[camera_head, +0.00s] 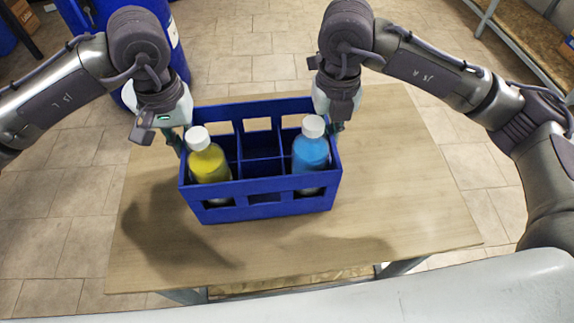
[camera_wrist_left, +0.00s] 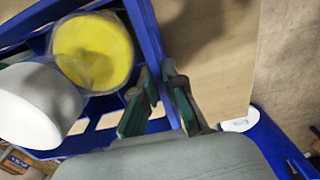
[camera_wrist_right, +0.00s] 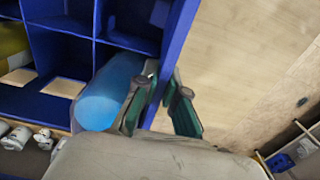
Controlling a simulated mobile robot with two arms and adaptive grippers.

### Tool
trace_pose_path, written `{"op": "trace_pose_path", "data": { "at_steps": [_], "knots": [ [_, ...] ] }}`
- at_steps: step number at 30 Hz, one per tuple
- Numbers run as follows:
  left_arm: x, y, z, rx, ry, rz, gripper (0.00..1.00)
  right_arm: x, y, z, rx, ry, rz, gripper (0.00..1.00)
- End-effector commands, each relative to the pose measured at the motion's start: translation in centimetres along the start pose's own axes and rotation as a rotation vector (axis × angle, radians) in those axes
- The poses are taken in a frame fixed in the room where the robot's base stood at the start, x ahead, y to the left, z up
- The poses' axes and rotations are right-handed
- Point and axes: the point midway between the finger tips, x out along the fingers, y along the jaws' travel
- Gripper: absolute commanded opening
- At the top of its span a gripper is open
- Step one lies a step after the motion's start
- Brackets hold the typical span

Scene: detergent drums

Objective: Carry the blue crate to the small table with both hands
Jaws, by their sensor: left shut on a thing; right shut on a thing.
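The blue crate (camera_head: 262,198) is over the middle of the small wooden table (camera_head: 405,175), roughly level. I cannot tell whether its base touches the tabletop. A yellow bottle with a white cap (camera_head: 209,165) stands in its left end, and a blue bottle with a white cap (camera_head: 311,152) in its right end. My left gripper (camera_head: 178,145) is shut on the crate's left end wall, beside the yellow bottle (camera_wrist_left: 93,50). My right gripper (camera_head: 337,128) is shut on the right end wall, beside the blue bottle (camera_wrist_right: 108,90). The wrist views show the fingers straddling the walls.
A large blue drum (camera_head: 165,55) stands on the tiled floor beyond the table, at the left. A shelf (camera_head: 530,35) is at the upper right. The tabletop around the crate is clear, with dark shadows on it.

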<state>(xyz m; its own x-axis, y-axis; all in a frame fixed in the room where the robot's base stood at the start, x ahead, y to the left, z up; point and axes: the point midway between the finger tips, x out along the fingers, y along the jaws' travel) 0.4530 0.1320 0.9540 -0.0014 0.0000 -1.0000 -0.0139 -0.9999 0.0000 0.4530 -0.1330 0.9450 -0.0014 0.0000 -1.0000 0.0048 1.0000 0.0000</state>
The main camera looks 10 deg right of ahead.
Motion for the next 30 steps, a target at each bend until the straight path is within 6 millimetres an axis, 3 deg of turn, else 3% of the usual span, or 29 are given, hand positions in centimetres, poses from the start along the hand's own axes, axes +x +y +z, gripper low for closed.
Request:
{"op": "trace_pose_path", "data": {
  "at_steps": [8, 9, 13, 23, 30],
  "knots": [
    [1.6, 0.0, 0.0, 0.002, 0.001, 0.001, 0.00, 1.5, 0.0, 0.1, 0.000, -0.003, 0.002, 0.00],
    [1.4, 0.0, 0.0, 0.002, -0.001, 0.000, 0.15, 1.4, 0.0, 0.0, 0.000, -0.001, 0.000, 0.14],
    [1.4, 0.0, 0.0, 0.002, -0.001, 0.000, 0.35, 1.4, 0.0, 0.0, 0.000, 0.000, 0.000, 0.34],
    [1.2, 0.0, 0.0, 0.001, 0.000, 0.000, 0.35, 1.2, 0.0, 0.0, 0.000, 0.000, 0.000, 0.34],
    [-0.2, 0.0, 0.0, 0.000, 0.000, 0.000, 0.35, -0.2, 0.0, 0.0, 0.000, 0.000, 0.000, 0.34]
  ]
}}
